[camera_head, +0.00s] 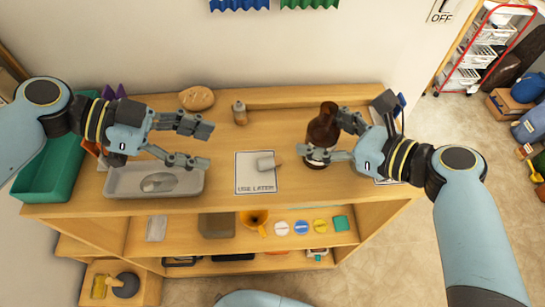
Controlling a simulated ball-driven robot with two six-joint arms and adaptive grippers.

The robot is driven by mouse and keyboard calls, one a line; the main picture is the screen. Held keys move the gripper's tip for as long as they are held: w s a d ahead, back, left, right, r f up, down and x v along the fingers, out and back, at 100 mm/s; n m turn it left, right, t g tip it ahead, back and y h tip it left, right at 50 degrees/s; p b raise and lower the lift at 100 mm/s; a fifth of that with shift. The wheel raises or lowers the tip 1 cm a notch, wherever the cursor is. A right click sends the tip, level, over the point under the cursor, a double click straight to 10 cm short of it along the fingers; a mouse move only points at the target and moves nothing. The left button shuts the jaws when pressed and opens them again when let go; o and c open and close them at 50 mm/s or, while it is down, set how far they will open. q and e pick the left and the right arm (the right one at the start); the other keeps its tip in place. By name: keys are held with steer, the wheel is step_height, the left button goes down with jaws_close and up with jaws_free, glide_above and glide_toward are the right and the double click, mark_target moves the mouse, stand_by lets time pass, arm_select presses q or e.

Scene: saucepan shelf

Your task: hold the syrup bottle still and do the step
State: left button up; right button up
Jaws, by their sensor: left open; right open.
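The syrup bottle, a dark brown bottle (322,130), stands upright on the shelf's wooden top, right of the middle. My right gripper (328,138) is open around the bottle, with one finger at its far right side and the other across its lower front. Whether the fingers touch it I cannot tell. My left gripper (206,147) is open and empty, its fingers pointing right above the grey tray. Part of the bottle's lower body is hidden behind the near finger.
A grey tray (120,183) and green bin (37,190) stand at left. A card marked "USE LATER" (245,180) bears a small pale object (264,162). A small beige bottle (239,113) and a bread-like loaf (197,98) stand behind.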

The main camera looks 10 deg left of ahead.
steer(key=v, duration=1.1)
steer(key=shift+s+d, duration=0.25)
steer(key=shift+d, duration=0.05)
